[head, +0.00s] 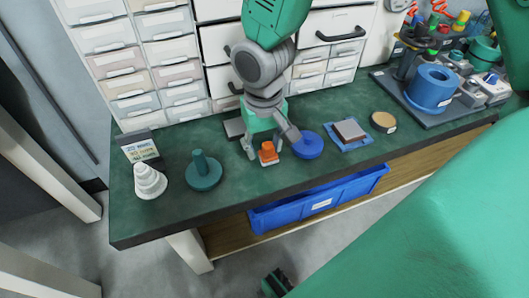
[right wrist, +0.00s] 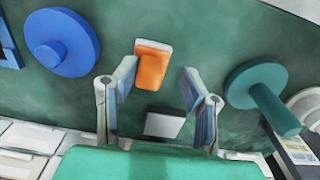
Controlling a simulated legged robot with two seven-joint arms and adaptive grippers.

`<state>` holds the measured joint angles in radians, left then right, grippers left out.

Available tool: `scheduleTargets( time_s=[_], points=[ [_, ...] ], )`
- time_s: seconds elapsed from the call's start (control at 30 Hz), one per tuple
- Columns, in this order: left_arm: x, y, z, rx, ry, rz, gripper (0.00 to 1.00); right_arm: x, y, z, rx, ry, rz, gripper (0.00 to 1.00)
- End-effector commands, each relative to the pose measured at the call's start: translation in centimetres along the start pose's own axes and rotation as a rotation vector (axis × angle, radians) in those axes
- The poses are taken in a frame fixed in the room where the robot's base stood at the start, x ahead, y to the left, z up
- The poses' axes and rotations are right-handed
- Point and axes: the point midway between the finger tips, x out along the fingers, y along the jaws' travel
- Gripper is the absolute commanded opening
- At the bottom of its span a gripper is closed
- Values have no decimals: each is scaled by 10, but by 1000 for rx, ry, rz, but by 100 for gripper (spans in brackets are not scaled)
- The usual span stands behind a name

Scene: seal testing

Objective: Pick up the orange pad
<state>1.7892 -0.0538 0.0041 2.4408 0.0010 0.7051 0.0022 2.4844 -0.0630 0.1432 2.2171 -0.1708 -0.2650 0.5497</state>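The orange pad (head: 268,152) lies on the dark green bench top, with a pale edge along one side. My right gripper (head: 265,147) reaches down from above at the pad in the head view. In the right wrist view its two fingers (right wrist: 158,88) are spread apart with nothing held between them. The orange pad (right wrist: 152,68) shows there just beyond the fingertips, in line with the gap. Contact between the fingers and the pad cannot be made out. My left gripper does not show clearly in either view.
A blue knobbed disc (head: 308,146) lies close right of the pad, a teal handled disc (head: 203,171) to its left. A grey block (right wrist: 163,122) lies behind. Drawers (head: 170,65) stand along the back. A blue bin (head: 320,203) sits below the bench edge.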

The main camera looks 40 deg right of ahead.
Motion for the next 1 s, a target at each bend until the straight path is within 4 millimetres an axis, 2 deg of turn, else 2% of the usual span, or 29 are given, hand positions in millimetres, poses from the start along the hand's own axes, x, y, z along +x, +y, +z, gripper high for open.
scheduleTargets(
  time_s=[0.03,0.07,0.1,0.37,0.47,0.57,0.8,1.0],
  points=[
    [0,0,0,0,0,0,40,1,2,0,3,-3,-3,17],
    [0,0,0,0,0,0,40,1,3,0,3,-3,-4,6],
    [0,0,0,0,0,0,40,2,4,0,3,-4,-5,0],
    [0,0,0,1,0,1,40,4,7,0,4,-8,-6,0],
    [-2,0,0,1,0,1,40,-1,4,0,4,-8,-1,0],
    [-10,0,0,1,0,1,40,-16,4,0,3,-5,-1,0],
    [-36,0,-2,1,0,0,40,-68,3,-1,4,-2,-5,0],
    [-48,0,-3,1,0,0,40,-94,4,-2,2,-4,-7,0]
  ],
)
